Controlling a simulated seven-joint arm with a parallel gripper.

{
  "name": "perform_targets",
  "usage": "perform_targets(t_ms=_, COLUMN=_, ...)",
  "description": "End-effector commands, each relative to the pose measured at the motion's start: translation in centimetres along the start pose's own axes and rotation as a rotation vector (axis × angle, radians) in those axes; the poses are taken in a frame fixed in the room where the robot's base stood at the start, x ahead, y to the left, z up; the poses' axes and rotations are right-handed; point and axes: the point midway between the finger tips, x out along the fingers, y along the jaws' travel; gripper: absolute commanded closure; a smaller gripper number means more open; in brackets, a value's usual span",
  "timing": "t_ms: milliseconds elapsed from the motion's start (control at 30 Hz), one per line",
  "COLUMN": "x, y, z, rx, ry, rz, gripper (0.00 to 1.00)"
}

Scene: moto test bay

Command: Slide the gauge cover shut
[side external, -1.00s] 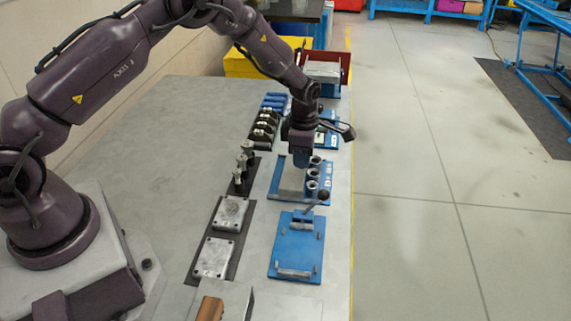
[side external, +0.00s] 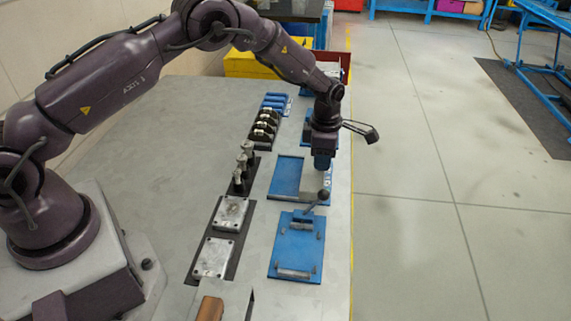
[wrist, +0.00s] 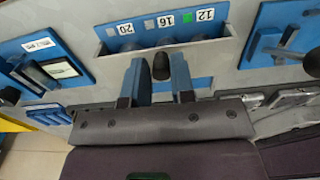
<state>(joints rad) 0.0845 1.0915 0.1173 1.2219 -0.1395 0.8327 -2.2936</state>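The gauge panel is a blue plate (side external: 286,176) in the side view, with its left part bare. The grey cover (side external: 322,190) lies over its right part. In the wrist view the cover (wrist: 218,53) is a grey slab with a dark knob (wrist: 161,66). Edges of dark round gauges (wrist: 126,45) show along its far side, beside labels 20, 16 and 12. My gripper (wrist: 158,72) has its blue fingers apart on either side of the knob, with a gap at the left finger. In the side view my gripper (side external: 322,165) is over the cover, hiding part of it.
A blue plate with a black-ball lever (side external: 296,246) lies just in front of the panel. Black clamps (side external: 243,170) and grey metal blocks (side external: 230,213) stand to the left. The table's right edge is close; the broad left part of the table is clear.

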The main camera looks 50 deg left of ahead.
Motion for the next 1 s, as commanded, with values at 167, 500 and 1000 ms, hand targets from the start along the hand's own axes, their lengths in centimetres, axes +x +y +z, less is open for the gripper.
perform_targets(t_ms=167, x=0.0, y=0.0, z=0.1, rx=0.001, ry=-0.001, rz=0.0, gripper=0.62)
perform_targets(t_ms=500, x=-1.4, y=-0.1, z=0.1, rx=0.002, ry=0.0, rz=-0.001, gripper=0.62)
perform_targets(t_ms=1000, x=-6.3, y=-0.1, z=0.0, rx=0.001, ry=0.0, rz=-0.001, gripper=0.62)
